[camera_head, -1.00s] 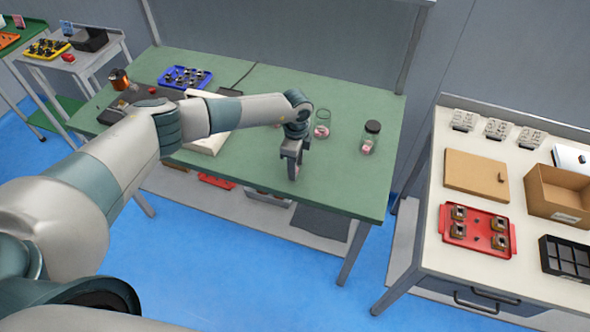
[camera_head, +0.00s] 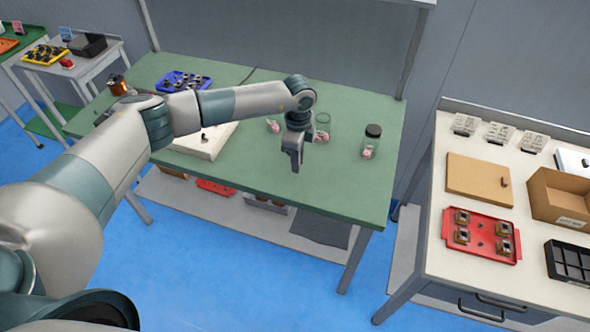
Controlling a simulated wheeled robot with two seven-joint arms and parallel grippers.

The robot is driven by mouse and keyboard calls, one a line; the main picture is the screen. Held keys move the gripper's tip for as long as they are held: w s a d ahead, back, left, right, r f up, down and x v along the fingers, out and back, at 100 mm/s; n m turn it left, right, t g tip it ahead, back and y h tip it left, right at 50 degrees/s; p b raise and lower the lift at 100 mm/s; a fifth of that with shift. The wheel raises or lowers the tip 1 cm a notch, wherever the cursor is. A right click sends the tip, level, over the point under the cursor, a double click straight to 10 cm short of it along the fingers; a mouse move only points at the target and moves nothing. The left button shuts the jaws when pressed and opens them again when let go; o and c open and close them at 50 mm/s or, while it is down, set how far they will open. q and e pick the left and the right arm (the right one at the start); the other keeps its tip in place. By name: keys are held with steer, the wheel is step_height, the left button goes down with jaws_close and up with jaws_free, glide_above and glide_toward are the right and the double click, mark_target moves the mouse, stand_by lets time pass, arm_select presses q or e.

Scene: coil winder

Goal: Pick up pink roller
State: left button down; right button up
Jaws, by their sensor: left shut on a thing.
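My left gripper (camera_head: 295,164) points down over the front middle of the green table (camera_head: 240,168). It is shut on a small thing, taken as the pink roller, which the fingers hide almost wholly. Whether it is clear of the tabletop is hard to tell. Other small pink pieces show: one pink piece (camera_head: 274,126) behind and left of the gripper, one in an open glass jar (camera_head: 322,128) just right of it, and one in a jar with a black lid (camera_head: 372,141) farther right. My right gripper is out of view.
A white tray (camera_head: 205,146) lies left of the gripper, partly behind my left arm. A blue tray (camera_head: 183,81) with parts stands at the back left. The table's front right is clear. A white bench (camera_head: 435,250) with a red tray (camera_head: 481,252) stands right, across a gap.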

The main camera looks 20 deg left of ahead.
arm_select(q)
steer(key=s+d+r+b, duration=0.2)
steer(key=d+r+b, duration=0.2)
steer(key=d, duration=0.6)
step_height(320, 180, up, 2)
steer(key=shift+d+r, duration=0.15)
steer(key=shift+d, duration=0.2)
